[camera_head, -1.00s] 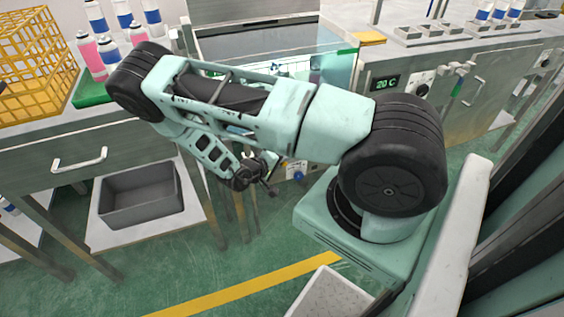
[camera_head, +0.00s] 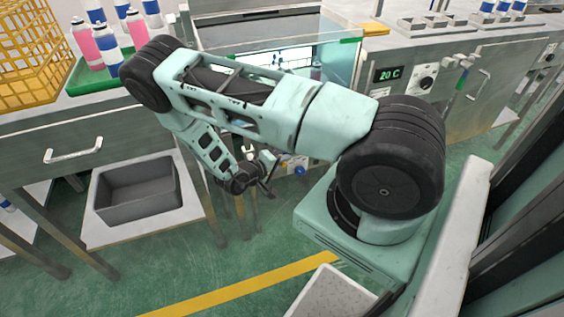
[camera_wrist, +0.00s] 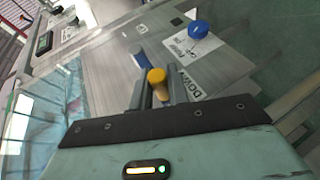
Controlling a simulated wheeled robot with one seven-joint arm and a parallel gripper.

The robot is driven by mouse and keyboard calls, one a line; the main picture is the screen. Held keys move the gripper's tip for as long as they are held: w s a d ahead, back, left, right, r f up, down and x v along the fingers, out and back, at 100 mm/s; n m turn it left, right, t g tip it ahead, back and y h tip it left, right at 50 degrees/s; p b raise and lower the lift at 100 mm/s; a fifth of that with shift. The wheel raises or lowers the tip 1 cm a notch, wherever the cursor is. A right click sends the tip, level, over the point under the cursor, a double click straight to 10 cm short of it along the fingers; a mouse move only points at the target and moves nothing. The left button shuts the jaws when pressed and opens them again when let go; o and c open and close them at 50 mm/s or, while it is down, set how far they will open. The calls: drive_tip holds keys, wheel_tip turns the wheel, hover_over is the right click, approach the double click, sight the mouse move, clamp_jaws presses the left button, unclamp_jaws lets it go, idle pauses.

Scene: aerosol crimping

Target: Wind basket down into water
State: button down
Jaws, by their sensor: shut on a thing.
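The water bath is a glass-fronted tank (camera_head: 345,60) at top centre of the head view. Blue-capped bottles (camera_head: 281,58) show through its glass; the basket itself is hard to make out. In the wrist view the tank glass (camera_wrist: 35,125) lies at left. My gripper (camera_wrist: 156,88) is shut on a yellow knob (camera_wrist: 156,76), which stands in front of the steel panel. A blue part (camera_wrist: 140,60) shows just beyond the fingers. A label reading "DOWN" (camera_wrist: 184,88) is beside the knob. In the head view my gripper (camera_head: 266,186) is low before the tank, its grip unclear.
A blue knob (camera_wrist: 198,29) sits on another label on the panel. A display (camera_head: 388,74) reads 20 C. A yellow wire basket (camera_head: 35,55) and a green tray (camera_head: 95,82) with bottles stand at left. A grey bin (camera_head: 137,190) sits on the lower shelf.

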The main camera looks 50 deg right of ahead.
drive_tip(key=shift+f, duration=0.25)
drive_tip(key=c, duration=1.3)
unclamp_jaws()
drive_tip(key=shift+r, duration=0.1)
drive_tip(key=shift+c, duration=0.2)
drive_tip(key=v, duration=1.7)
drive_tip(key=shift+p, duration=0.4)
drive_tip(key=shift+w+a+r, duration=0.1)
drive_tip(key=shift+w+a, duration=0.1)
